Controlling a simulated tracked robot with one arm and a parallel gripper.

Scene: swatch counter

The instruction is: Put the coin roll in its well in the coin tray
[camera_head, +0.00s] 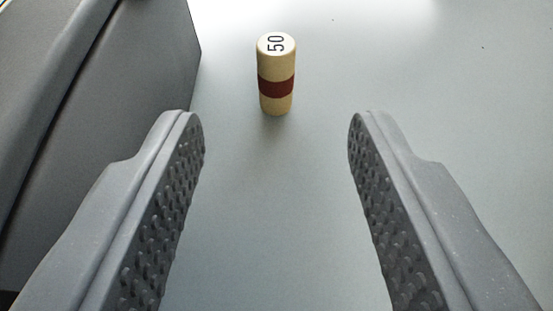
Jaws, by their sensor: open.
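The coin roll (276,98) is a cream cylinder with a dark red band around its middle and "50" on its top end. It stands upright on the grey counter, ahead of my gripper and roughly in line with the gap between the fingers. My gripper (277,122) is open and empty, with its two grey studded fingers wide apart. The coin roll stands beyond the fingertips and neither finger touches it. I do not see a coin tray or its well in this view.
A large dark grey block-like object (150,70) stands at the left, close to the left finger. The pale grey counter (430,90) is clear to the right of the coin roll and between the fingers. Bright glare lies at the top.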

